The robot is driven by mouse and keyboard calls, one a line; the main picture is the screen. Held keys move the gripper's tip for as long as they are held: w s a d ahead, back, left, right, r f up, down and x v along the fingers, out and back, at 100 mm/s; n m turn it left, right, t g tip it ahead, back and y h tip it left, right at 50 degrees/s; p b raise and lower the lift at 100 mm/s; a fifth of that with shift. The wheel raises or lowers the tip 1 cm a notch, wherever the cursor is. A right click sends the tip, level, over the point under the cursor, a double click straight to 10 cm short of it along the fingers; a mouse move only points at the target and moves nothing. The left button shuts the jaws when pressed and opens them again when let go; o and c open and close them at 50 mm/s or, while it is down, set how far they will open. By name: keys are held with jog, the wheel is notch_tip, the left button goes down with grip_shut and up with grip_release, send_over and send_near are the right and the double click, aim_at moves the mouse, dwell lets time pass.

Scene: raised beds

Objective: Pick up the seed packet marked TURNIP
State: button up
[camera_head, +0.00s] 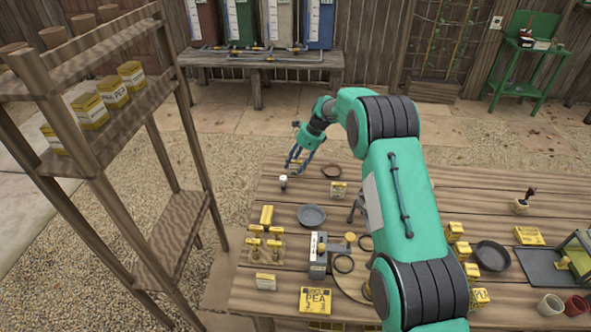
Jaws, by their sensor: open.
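No label that I can read says TURNIP, so I cannot tell which packet it is. A yellow packet marked PEA (317,299) lies at the table's front edge. A small yellow-and-white packet (338,189) stands near the back of the table, right of my gripper. Another small packet (266,282) stands at the front left. More yellow packets stand right of my arm (455,231), and one lies flat farther right (528,236); their words are too small to read. My gripper (293,164) is open at the table's back left corner, fingers pointing down; something small and yellowish shows by its fingers.
The wooden table (410,170) holds a grey dish (311,215), a dark dish (492,255), a grey boxed device (318,255) and a small white-topped item (283,182). A wooden shelf rack (160,225) with yellow boxes stands left. My arm hides the table's middle.

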aim_at(292, 162)
dwell(0.4)
jog(key=c, duration=1.1)
jog(key=shift+o, duration=0.2)
jog(key=shift+r, duration=0.15)
jog(key=shift+r+p, duration=0.75)
jog(key=shift+r, duration=0.8)
jog(key=shift+s+r, duration=0.15)
jog(key=shift+r, duration=0.05)
jog(key=s+d+p, duration=0.1)
jog(key=s, duration=0.4)
jog(key=s+d+p, duration=0.1)
jog(key=s+d, duration=0.1)
jog(key=s, duration=0.3)
jog(key=s+d+r+p, duration=0.1)
jog(key=s, duration=0.4)
jog(key=shift+d+r, duration=0.1)
jog(key=shift+d, duration=0.3)
